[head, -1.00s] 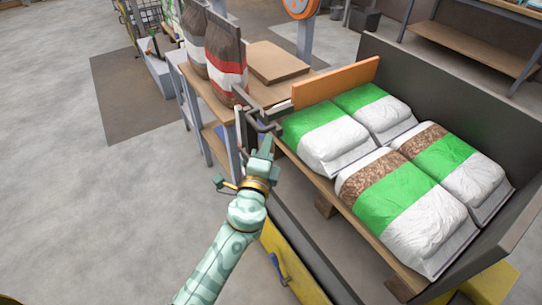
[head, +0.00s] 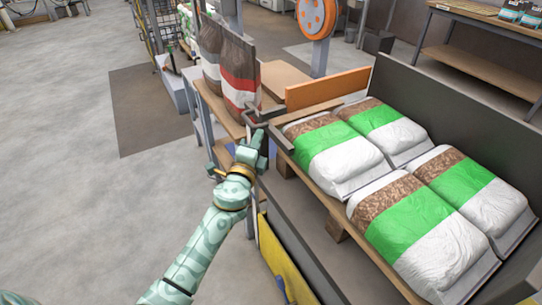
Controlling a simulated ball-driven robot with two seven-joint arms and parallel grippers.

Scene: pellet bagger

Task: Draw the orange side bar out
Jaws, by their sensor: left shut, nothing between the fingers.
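The orange side bar (head: 328,90) is a flat upright board at the far left end of the bag stack. A wooden strip shows along its foot. My left gripper (head: 258,138) is shut and empty, pointing up at the dark metal bracket (head: 262,116) to the left of the bar. The fingertips are just below the bracket in the picture; I cannot tell whether they touch it. The gripper is apart from the orange board. My right gripper is out of view.
Several green, white and brown bags (head: 416,225) lie on the wooden pallet (head: 335,230), with a dark wall (head: 455,125) behind. A wooden table (head: 285,78) with upright paper sacks (head: 238,75) stands beyond the bracket. The floor (head: 70,200) at left is open.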

